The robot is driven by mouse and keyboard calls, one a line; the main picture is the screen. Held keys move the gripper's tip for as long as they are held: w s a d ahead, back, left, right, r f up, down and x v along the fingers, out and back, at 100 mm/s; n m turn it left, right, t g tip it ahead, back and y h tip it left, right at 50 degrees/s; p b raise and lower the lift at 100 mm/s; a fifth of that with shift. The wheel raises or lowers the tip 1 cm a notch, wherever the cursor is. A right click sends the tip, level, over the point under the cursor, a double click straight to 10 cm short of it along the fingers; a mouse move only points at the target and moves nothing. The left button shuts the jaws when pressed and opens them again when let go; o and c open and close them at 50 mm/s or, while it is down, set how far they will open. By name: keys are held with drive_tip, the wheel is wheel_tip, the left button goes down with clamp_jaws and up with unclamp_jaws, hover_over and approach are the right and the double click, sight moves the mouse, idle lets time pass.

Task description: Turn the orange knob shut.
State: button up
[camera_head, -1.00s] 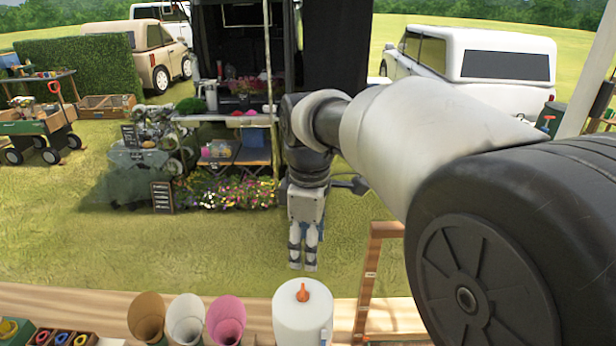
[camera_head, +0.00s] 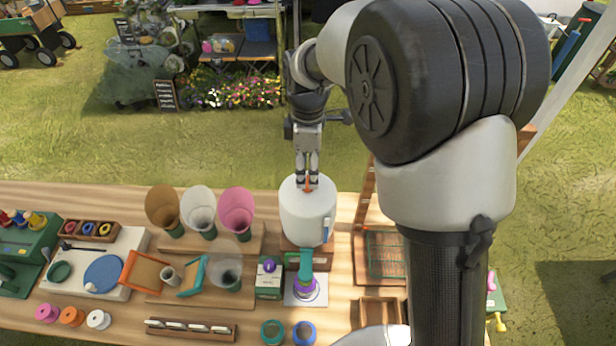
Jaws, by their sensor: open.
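The orange knob (camera_head: 308,186) sits on top of a white cylindrical tank (camera_head: 308,215) standing at the back edge of the wooden table. My gripper (camera_head: 307,184) points down right at the knob, with its open fingers at either side of it in this view. The fingers partly hide the knob. I cannot tell whether they touch it.
Brown, white and pink cones (camera_head: 237,212) stand on a wooden rack left of the tank. A teal and purple item (camera_head: 305,278) stands in front of it. A wooden frame (camera_head: 365,205) rises close on the right. Grass lies behind the table.

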sight(308, 181)
drive_tip(key=shift+f, duration=1.95)
drive_tip(key=shift+c, duration=0.3)
drive_tip(key=c, duration=1)
